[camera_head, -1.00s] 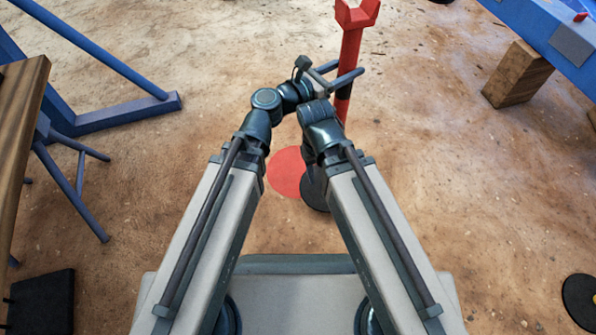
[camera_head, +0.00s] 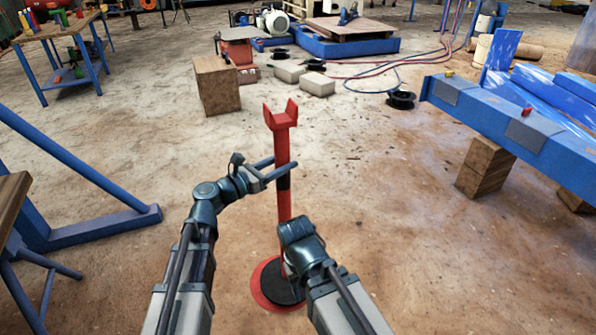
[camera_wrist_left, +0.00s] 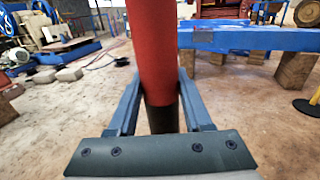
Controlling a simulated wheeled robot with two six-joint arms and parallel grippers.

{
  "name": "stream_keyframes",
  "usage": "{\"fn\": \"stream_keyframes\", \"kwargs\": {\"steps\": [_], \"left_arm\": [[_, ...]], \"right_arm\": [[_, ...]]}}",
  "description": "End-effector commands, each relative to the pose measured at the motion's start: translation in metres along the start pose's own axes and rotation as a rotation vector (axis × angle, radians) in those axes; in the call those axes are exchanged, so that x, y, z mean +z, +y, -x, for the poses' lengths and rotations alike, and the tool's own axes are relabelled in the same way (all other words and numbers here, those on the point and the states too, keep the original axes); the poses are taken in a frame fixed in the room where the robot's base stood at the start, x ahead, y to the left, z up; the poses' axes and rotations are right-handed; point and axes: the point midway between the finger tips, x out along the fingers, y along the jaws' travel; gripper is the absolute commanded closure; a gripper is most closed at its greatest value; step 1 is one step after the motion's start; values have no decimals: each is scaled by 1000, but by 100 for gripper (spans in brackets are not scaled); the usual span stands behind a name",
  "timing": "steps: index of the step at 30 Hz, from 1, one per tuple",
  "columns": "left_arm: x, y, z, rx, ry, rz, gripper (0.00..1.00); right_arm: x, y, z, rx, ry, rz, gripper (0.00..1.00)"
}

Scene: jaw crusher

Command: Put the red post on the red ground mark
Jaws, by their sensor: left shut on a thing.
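The red post (camera_head: 283,150) stands upright in the head view, with a forked red top, a black band and a black round base (camera_head: 285,285). The base appears over the red ground mark (camera_head: 258,291), whose red shows mostly along the left and lower edge. I cannot tell whether the base touches the ground. My left gripper (camera_head: 283,170) is shut on the post near the black band. In the left wrist view the post (camera_wrist_left: 153,50) runs between the two fingers (camera_wrist_left: 160,98). My right arm crosses in front of the lower post; its gripper fingers are hidden.
A blue beam (camera_head: 530,135) on wooden blocks (camera_head: 485,168) is at the right. A blue frame (camera_head: 90,225) stands at the left. A wooden block (camera_head: 216,86) and black spools (camera_head: 401,99) lie farther back. Open dirt floor surrounds the post.

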Motion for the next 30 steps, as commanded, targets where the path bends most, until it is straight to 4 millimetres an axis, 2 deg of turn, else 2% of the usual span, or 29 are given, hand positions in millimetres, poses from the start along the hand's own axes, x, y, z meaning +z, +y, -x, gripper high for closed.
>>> {"fn": "stream_keyframes", "kwargs": {"steps": [1, 7, 16, 26, 30], "left_arm": [[0, 10, 0, 2, -4, 4, 100], [-1, 24, 4, 0, -5, 5, 100], [-4, 25, 4, -1, -5, 5, 100], [-34, 25, 4, 0, -5, 4, 100], [-38, 25, 4, 0, -5, 4, 100]], "right_arm": [[0, 0, -1, 0, 0, 0, 50], [0, 0, -2, 0, 0, 0, 50], [0, 0, -5, 0, 0, 0, 50], [-2, -4, -35, 0, 2, 0, 50], [-3, -4, -38, 0, 3, 0, 50]]}}
